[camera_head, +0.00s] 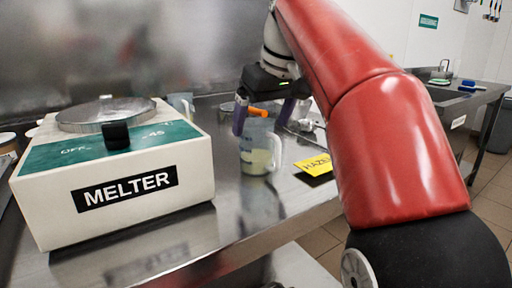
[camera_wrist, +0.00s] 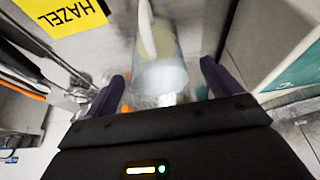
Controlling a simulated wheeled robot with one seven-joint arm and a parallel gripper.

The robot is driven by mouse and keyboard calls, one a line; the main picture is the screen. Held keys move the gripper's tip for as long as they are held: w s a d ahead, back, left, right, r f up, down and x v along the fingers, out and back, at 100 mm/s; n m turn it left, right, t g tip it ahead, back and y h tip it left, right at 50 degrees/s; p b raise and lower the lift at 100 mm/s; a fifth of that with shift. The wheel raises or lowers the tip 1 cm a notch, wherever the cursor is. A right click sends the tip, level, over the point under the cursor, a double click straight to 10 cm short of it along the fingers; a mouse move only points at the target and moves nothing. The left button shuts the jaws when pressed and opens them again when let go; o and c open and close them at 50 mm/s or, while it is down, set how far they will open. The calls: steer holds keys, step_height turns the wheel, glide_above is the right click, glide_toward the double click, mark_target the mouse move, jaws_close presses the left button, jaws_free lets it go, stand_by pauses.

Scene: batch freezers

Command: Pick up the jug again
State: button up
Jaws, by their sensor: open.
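The jug (camera_head: 258,158) is clear, with pale yellow contents low inside. It stands upright on the steel counter, right of the melter. In the wrist view the jug (camera_wrist: 160,76) lies ahead, roughly between my two purple fingers, with its pale handle (camera_wrist: 147,30) at the top. My gripper (camera_head: 264,116) is open above and around the jug's upper part, pointing down, one finger toward each side. A gap shows beside each finger in the wrist view (camera_wrist: 164,80). I cannot tell exactly how far the fingertips reach down the jug.
The white melter (camera_head: 115,172) stands close on the left. A yellow HAZEL label (camera_head: 314,165) lies right of the jug. Long-handled utensils (camera_wrist: 40,55) lie nearby. Another clear container (camera_head: 181,103) stands behind the melter. The counter in front of the jug is clear.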

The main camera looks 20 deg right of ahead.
mark_target(257, 142)
steer(key=b+x, duration=0.1)
steer(key=x, duration=0.5)
steer(key=shift+w+f, duration=0.15)
steer(key=shift+f, duration=0.15)
steer(key=c, duration=1.1)
